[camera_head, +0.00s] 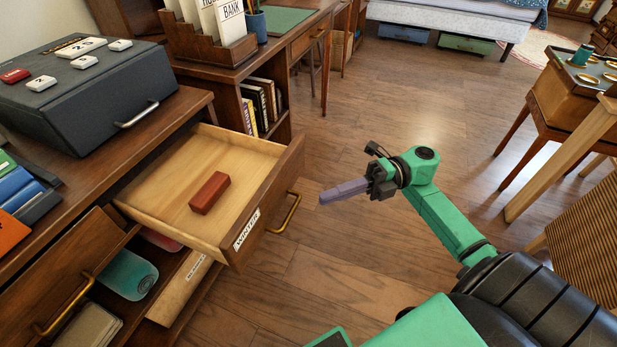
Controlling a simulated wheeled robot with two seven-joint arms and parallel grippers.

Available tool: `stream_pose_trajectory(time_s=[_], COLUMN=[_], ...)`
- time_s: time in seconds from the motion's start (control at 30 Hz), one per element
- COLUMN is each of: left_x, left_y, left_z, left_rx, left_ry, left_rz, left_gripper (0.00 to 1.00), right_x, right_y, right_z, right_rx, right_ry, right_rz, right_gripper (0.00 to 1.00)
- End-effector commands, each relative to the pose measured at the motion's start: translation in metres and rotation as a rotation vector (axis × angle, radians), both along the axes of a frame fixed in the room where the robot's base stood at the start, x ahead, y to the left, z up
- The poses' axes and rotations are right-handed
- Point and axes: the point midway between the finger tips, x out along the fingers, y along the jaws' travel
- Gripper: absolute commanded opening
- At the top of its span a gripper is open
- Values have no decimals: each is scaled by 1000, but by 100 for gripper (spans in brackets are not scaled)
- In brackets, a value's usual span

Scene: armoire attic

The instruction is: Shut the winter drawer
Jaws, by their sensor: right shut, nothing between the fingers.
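The winter drawer (200,159) is pulled open from the dresser. A white "WINTER" label is on its front, beside a brass handle (289,213). A reddish-brown block (209,192) lies inside on the pale wood bottom. My right gripper (323,198) is shut and empty, its purple fingers pointing left toward the drawer front. It is to the right of the brass handle and looks apart from it. My left gripper is not in view.
Another drawer (178,293) with a label is open below the winter drawer. A dark box (82,88) with labelled tiles stands on the dresser top. A desk (292,37) stands behind. The wooden floor to the right of the drawer is clear; a striped chair (590,240) is at the right.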

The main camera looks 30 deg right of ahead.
Motion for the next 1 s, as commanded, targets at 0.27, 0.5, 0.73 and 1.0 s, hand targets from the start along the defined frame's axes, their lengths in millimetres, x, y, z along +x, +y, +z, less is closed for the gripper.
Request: stream_pose_trajectory(time_s=[0.27, 0.5, 0.73, 1.0], left_x=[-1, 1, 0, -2], left_y=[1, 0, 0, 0], left_z=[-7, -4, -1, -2], left_rx=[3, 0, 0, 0], left_ry=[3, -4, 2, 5], left_rz=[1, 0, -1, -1], left_gripper=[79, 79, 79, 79], right_x=[6, 31, 39, 39], right_y=[62, 93, 100, 100], right_z=[1, 0, 0, 0], right_rx=[7, 6, 3, 4], right_ry=[-1, -1, 3, 3], right_rz=[-1, -4, -4, -4], right_gripper=[0, 0, 0, 0])
